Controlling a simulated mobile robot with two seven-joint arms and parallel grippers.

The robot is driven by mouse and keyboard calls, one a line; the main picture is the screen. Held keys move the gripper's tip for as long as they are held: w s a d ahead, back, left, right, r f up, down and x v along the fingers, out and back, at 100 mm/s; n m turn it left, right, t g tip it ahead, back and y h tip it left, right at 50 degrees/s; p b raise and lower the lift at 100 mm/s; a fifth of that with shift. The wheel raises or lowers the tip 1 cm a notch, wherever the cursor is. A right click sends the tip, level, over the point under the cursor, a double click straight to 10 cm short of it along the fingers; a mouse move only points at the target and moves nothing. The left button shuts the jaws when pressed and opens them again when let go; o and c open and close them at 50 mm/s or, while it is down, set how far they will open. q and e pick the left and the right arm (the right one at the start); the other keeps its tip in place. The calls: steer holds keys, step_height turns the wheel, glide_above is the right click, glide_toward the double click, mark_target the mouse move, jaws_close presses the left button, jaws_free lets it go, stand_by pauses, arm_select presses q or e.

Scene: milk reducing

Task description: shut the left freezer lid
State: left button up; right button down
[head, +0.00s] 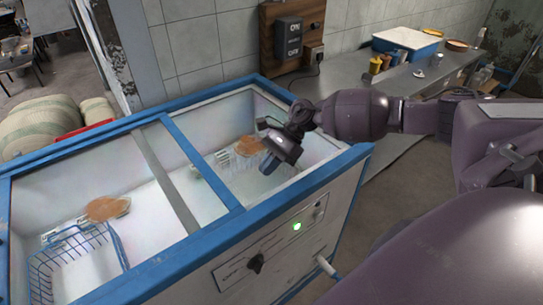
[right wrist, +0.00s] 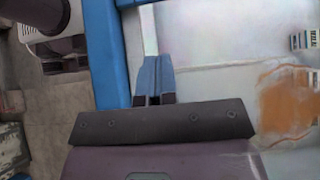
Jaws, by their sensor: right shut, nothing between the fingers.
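The chest freezer (head: 345,165) has a blue rim and white inner walls and fills the left and middle of the head view. A grey bar (head: 165,178) and a blue bar (head: 202,165) cross its top. I cannot clearly make out a separate left lid; any clear panel is hard to tell from the opening. My right gripper (head: 268,165) is over the right compartment, near its right end, fingers pointing down. In the right wrist view its fingers (right wrist: 153,78) are together and empty, beside the blue rim (right wrist: 103,55). My left gripper is not in view.
A wire basket (head: 75,262) and an orange-brown patch (head: 107,208) show in the left compartment. The front panel has a dark knob (head: 256,263) and a green light (head: 297,226). A metal counter (head: 425,75) stands behind right. Sacks (head: 45,125) lie behind left.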

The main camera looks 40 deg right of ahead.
mark_target(198, 218)
steer(key=x, duration=0.4)
steer(key=shift+a+f+p, duration=0.15)
steer(key=shift+a+p, duration=0.15)
steer(key=shift+a+f+p, duration=0.15)
steer(key=shift+a+p, duration=0.5)
steer(key=shift+a, duration=1.4)
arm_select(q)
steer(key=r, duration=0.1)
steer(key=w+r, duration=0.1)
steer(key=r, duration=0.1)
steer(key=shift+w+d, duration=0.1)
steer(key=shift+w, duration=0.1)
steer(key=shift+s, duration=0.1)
arm_select(e)
steer(key=shift+a, duration=0.1)
steer(key=a, duration=1)
steer(key=shift+s+a, duration=0.2)
steer(key=shift+a, duration=0.4)
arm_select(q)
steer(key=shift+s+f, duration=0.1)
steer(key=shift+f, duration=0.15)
